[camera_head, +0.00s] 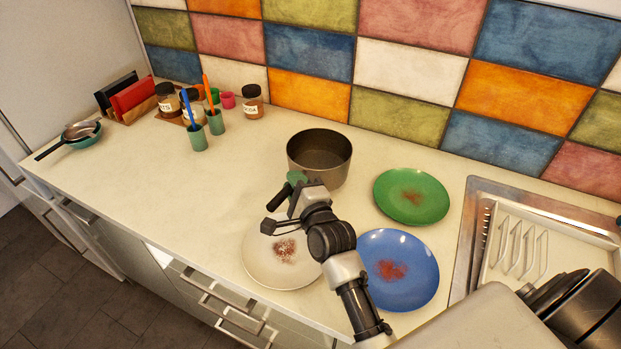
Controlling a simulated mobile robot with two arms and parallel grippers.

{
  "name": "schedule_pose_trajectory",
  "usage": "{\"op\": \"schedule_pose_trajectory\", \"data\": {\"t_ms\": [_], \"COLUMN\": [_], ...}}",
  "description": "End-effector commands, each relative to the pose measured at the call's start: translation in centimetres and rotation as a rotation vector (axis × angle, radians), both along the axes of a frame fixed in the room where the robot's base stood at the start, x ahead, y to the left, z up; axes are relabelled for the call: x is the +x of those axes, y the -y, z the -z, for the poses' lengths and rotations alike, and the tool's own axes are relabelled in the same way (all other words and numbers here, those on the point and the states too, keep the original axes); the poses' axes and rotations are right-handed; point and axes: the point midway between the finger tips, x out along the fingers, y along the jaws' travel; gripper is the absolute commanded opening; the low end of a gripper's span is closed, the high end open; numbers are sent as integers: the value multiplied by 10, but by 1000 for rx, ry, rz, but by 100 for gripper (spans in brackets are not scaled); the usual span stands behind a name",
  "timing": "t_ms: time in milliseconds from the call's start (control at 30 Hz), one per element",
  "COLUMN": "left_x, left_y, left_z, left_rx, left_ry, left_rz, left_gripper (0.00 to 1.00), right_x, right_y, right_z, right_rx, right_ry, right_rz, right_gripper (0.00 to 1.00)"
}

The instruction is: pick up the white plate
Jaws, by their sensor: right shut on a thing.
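The white plate (259,262) lies flat on the counter, with a reddish-brown speckled patch (285,250) near its middle. My right gripper (283,212) is above the plate's upper right part, and my right arm hides part of its right side. It is shut on a small green item with a dark handle (279,197); its exact kind is hard to tell. The plate itself does not appear gripped. My left gripper is not in view.
A blue plate (415,250) and a green plate (428,190) lie to the right, both with reddish patches. A dark pot (320,160) stands behind. A sink with a rack (520,250) is at right. Jars and cups stand back left; the counter's left middle is clear.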

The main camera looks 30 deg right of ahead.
Motion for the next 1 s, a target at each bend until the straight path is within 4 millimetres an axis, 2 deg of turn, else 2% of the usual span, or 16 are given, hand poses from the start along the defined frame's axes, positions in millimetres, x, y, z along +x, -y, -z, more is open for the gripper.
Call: {"op": "schedule_pose_trajectory", "data": {"t_ms": [33,133,433,833,867,1000], "left_x": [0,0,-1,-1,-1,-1], "left_y": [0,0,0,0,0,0], "left_z": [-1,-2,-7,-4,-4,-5], "left_rx": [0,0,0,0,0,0], "left_ry": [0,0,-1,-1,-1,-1], "left_rz": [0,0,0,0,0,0], "left_gripper": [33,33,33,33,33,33], "right_x": [2,3,3,3,2,2], "right_y": [-1,-2,-1,-2,-2,-2], "right_z": [-4,2,35,40,45,44], "right_rx": [-6,-8,-7,-6,-1,0], "right_ry": [14,11,11,13,1,1], "right_rz": [3,2,2,1,0,0], "right_gripper": [0,0,0,0,22,44]}}
